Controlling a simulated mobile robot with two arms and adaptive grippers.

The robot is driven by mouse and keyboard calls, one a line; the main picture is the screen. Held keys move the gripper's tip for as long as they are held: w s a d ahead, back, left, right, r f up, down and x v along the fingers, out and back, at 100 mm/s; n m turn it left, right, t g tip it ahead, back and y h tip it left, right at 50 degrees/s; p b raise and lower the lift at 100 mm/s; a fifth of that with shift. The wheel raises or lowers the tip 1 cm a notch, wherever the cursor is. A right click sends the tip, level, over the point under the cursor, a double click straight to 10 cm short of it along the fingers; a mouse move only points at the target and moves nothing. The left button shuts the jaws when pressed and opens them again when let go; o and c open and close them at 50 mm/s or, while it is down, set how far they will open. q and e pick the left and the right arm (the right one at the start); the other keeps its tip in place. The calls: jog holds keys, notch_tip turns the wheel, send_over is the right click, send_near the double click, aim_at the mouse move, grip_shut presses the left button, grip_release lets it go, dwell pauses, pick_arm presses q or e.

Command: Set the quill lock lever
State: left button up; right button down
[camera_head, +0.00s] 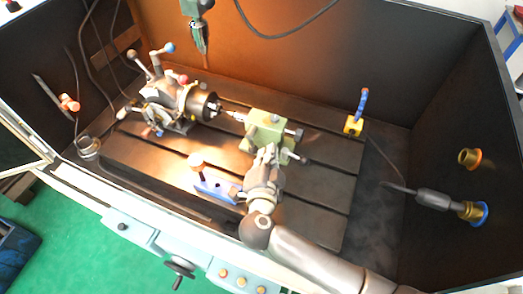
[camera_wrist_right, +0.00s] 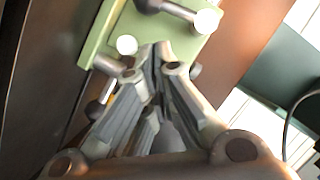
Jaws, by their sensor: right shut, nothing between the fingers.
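The green tailstock block (camera_head: 268,125) stands on the dark slotted table, facing the chuck (camera_head: 202,103). My right gripper (camera_head: 267,153) is at the block's front side, its fingers shut with nothing between them. In the right wrist view, the closed fingertips (camera_wrist_right: 158,58) are at the edge of the green block (camera_wrist_right: 115,25). A pale ball knob (camera_wrist_right: 127,45) is just left of the fingertips; a dark lever with a pale end (camera_wrist_right: 180,12) is above right. I cannot tell which is the quill lock lever, or whether the fingertips touch anything. My left gripper is out of view.
A blue plate (camera_head: 213,185) with an orange-topped post lies left of my right wrist. A yellow block with a blue stem (camera_head: 354,123) stands at the back right. A glass jar (camera_head: 88,147) is at the left.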

jog(key=shift+w+a+f, duration=0.35)
jog(key=shift+f, duration=0.05)
jog(key=shift+w+a+f, duration=0.15)
jog(key=shift+a+f, duration=0.05)
jog(key=shift+a, duration=0.05)
jog(key=shift+w+a+f, duration=0.25)
jog(key=shift+f, duration=0.05)
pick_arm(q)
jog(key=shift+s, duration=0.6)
pick_arm(e)
jog(key=shift+f, duration=0.1)
jog(key=shift+w+a+f+m+b, duration=0.3)
jog(key=shift+f+m+b, duration=0.1)
jog(key=shift+f+b, duration=0.1)
jog(key=shift+a+m+y, duration=0.1)
jog(key=shift+m+y, duration=0.2)
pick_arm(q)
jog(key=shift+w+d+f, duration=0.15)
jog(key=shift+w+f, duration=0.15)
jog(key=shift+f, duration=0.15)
pick_arm(e)
jog(key=shift+t, duration=0.3)
